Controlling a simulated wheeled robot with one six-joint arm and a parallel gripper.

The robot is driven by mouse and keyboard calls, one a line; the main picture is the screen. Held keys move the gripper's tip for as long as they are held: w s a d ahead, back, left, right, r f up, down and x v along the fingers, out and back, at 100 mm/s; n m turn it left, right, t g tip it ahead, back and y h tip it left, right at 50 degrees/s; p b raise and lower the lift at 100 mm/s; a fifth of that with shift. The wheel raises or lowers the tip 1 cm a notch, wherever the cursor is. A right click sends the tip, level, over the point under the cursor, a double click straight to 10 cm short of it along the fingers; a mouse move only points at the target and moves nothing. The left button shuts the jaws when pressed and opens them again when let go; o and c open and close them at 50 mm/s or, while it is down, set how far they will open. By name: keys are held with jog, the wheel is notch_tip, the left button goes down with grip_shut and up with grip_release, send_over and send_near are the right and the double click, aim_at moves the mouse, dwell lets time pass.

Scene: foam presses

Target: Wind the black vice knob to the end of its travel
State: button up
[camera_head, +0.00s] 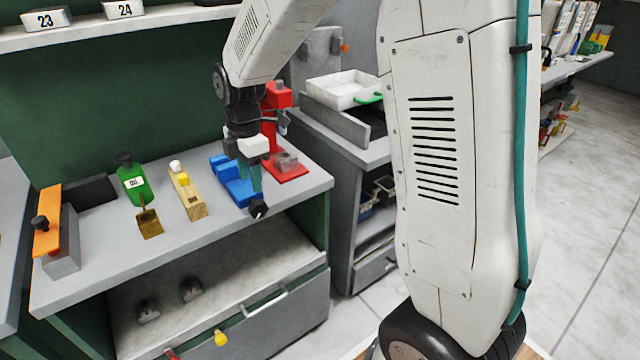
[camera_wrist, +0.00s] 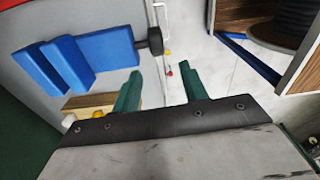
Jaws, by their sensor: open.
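The blue vice (camera_head: 236,183) sits near the front right of the grey bench. Its black knob (camera_head: 258,208) sticks out past the bench's front edge. In the wrist view the blue vice (camera_wrist: 95,50) is at the upper left, with the black knob (camera_wrist: 154,41) at its right end. My gripper (camera_head: 250,180) points down above the vice's front end, close to the knob. In the wrist view its two green fingers (camera_wrist: 161,76) are apart with nothing between them. The knob shows beyond the fingertips, and I see no contact; the exact gap is unclear.
A wooden block with a yellow part (camera_head: 187,195), a green bottle (camera_head: 134,185) and an orange-topped fixture (camera_head: 47,222) are to the left. A drawer (camera_head: 250,320) lies below the bench.

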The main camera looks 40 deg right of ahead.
aim_at(256, 202)
jog(key=shift+a+f+n+y, duration=0.25)
jog(key=shift+a+n+y, duration=0.05)
jog(key=shift+n+y, duration=0.1)
jog(key=shift+s+f+y, duration=0.1)
jog(key=shift+s+y, duration=0.05)
jog(key=shift+y, duration=0.25)
jog(key=d+f+m+y, duration=0.1)
jog(key=d+y, duration=0.2)
jog(key=d, duration=0.2)
jog(key=shift+m+h, duration=0.3)
jog(key=x, duration=0.8)
jog(key=shift+w+d, duration=0.1)
jog(key=shift+w, duration=0.3)
jog(key=h, duration=0.2)
jog(key=a+h, duration=0.1)
jog(key=h, duration=0.1)
jog(key=shift+r+h, duration=0.15)
jog(key=shift+h, duration=0.25)
notch_tip(256, 202, up, 8)
jog(key=shift+s+d+r, duration=0.15)
jog(key=shift+s, duration=0.05)
jog(key=s+d+r+m, duration=0.1)
jog(key=s+r+m, duration=0.4)
jog(key=s, duration=0.6)
jog(key=s+d+r+m, duration=0.1)
jog(key=s+r+m, duration=0.4)
jog(key=s+m, duration=0.5)
jog(key=shift+s+d, duration=0.2)
jog(key=shift+s, duration=0.45)
